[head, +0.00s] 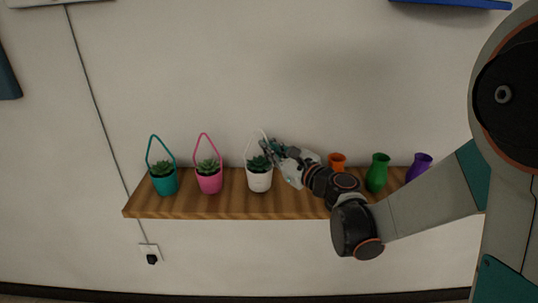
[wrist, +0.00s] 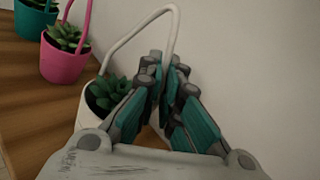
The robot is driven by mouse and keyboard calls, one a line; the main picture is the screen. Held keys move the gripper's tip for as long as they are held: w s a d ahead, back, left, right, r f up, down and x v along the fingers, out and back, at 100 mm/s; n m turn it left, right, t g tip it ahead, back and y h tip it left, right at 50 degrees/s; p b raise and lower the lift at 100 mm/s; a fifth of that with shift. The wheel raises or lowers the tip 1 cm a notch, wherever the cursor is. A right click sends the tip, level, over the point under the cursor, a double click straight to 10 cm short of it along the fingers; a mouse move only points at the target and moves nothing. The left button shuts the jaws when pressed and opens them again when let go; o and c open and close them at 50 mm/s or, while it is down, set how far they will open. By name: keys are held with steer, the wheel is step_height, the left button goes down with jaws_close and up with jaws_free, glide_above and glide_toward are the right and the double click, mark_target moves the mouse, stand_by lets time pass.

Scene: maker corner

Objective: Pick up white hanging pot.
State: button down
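The white hanging pot (head: 259,181) holds a green succulent and stands upright on the wooden shelf. Its thin white loop handle rises above it. In the wrist view the pot (wrist: 92,107) is at the left, partly hidden behind my gripper, and its handle arches up and over to the fingertips. My gripper (head: 268,150) reaches in from the right at the right side of the handle. In the wrist view the fingertips of my gripper (wrist: 170,62) are close together, with the handle's right side running down between them.
The wooden shelf (head: 225,207) also bears a pink hanging pot (head: 209,182) and a teal hanging pot (head: 165,184) to the left. Orange (head: 337,160), green (head: 377,173) and purple (head: 419,166) vases stand to the right, near my arm. The wall is close behind.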

step_height(320, 180, up, 18)
steer(key=p, duration=0.6)
steer(key=shift+r, duration=0.25)
